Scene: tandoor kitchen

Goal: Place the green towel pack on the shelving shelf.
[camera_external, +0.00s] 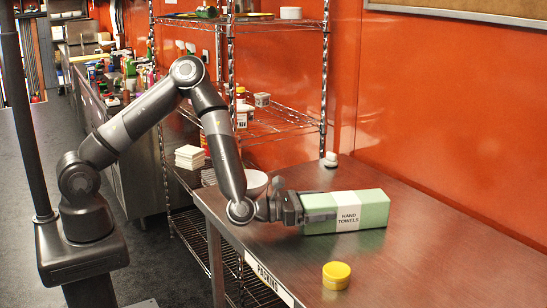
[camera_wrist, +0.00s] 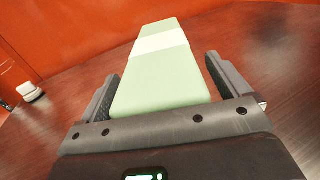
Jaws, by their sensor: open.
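The green towel pack (camera_external: 372,208) lies on its side on the steel table, with a white band reading "HAND TOWELS". My gripper (camera_external: 318,214) is at the left end of the pack, level with it. In the wrist view the pack (camera_wrist: 160,80) extends away between the two fingers of my gripper (camera_wrist: 160,85), which are open, with a small gap visible at the right finger. The wire shelving (camera_external: 327,80) stands behind the table's left end, with several levels. Its middle shelf (camera_external: 285,120) holds a few items and has bare wire at the right.
A white bowl (camera_external: 254,182) is near the shelving, left of the pack. White stacked boxes (camera_external: 189,156) sit on a lower shelf. An orange wall (camera_external: 450,100) closes the back.

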